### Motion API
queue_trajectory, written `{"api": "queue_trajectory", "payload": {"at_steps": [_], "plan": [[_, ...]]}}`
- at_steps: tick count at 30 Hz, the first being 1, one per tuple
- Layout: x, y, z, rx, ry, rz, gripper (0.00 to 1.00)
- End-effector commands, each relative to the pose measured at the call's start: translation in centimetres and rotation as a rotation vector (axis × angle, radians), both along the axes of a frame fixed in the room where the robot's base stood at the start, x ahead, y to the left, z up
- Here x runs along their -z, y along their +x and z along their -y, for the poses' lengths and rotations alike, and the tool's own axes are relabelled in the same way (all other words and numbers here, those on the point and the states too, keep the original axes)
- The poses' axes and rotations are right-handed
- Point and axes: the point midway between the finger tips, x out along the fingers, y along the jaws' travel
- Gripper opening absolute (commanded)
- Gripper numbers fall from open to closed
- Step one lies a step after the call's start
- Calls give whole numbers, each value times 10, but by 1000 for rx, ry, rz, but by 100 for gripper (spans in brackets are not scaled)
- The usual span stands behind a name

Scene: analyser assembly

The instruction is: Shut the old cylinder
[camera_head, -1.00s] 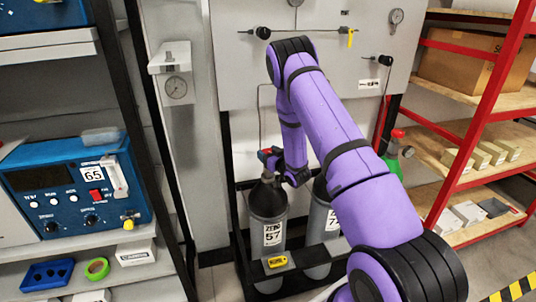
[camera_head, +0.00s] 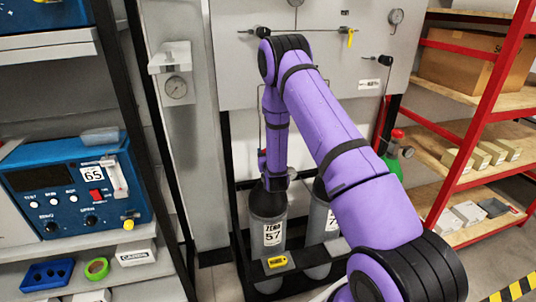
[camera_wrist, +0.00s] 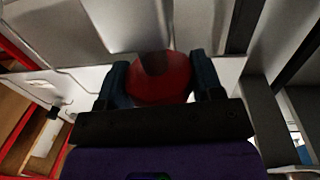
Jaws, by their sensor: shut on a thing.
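A grey cylinder (camera_head: 267,228) with a black top and a label reading ZERO 57 stands upright in the rack below the wall panel. My gripper (camera_head: 273,178) is at the top of this cylinder. In the wrist view, a round red knob (camera_wrist: 160,78) sits between the two dark blue fingers of my gripper (camera_wrist: 160,84), which is shut on it. In the head view the knob is hidden behind my wrist.
A second grey cylinder (camera_head: 319,222) stands close on the right, partly behind my arm. A green cylinder with a red cap (camera_head: 396,142) is further right, by the red shelving (camera_head: 478,120). A yellow device (camera_head: 277,262) is on the rack's front.

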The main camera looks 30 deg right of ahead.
Motion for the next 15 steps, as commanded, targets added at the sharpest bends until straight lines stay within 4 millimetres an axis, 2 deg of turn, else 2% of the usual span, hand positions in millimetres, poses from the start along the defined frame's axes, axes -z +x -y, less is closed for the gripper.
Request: {"api": "queue_trajectory", "payload": {"at_steps": [15], "plan": [[1, 0, 0, 97, 0, -1, 37]]}}
